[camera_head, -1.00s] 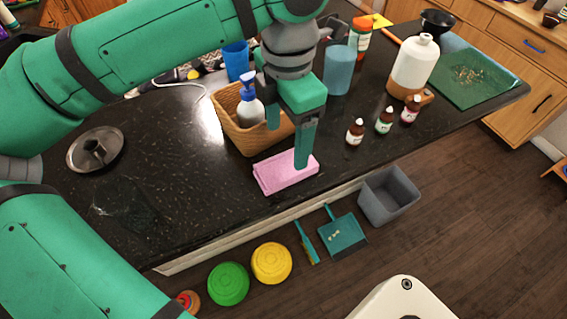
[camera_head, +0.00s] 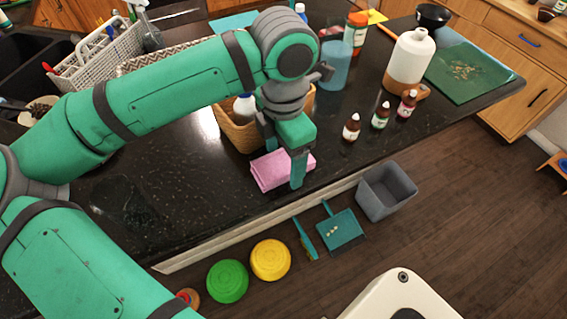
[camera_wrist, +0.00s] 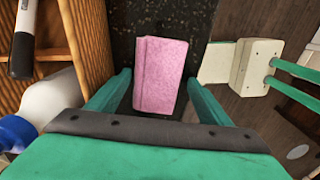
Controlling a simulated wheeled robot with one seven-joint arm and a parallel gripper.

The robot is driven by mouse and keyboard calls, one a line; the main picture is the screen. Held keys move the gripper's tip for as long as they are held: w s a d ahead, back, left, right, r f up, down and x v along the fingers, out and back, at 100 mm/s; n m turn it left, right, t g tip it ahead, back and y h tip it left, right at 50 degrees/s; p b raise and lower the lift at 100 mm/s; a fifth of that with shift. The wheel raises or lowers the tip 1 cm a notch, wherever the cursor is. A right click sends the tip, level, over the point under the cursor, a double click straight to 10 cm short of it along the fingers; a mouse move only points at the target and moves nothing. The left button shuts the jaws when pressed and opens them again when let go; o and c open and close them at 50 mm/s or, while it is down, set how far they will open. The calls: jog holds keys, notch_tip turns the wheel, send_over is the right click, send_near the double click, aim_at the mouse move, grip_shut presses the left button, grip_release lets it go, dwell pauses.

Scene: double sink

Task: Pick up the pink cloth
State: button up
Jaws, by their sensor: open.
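The pink cloth (camera_head: 269,172) is folded into a block and lies on the dark counter near its front edge. It also shows in the wrist view (camera_wrist: 161,75), in the upper middle, ahead of my gripper. My gripper (camera_head: 284,168) points down at the cloth. In the wrist view its two fingers (camera_wrist: 158,92) are spread apart, one to each side of the cloth's near end, with nothing held. In the head view one finger stands in front of the cloth's right part and hides some of it. I cannot tell whether a finger touches the cloth.
A wicker basket (camera_head: 238,137) with a bottle stands just behind the cloth. Small brown bottles (camera_head: 351,127) and a blue cup (camera_head: 335,68) stand to the right. The counter (camera_head: 170,200) left of the cloth is clear. A grey bin (camera_head: 386,192) stands on the floor below.

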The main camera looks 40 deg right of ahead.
aim_at(283, 163)
jog(key=c, duration=1.1)
jog(key=shift+c, duration=0.2)
jog(key=shift+r, duration=0.1)
notch_tip(283, 163, up, 10)
jog(key=shift+o, duration=0.5)
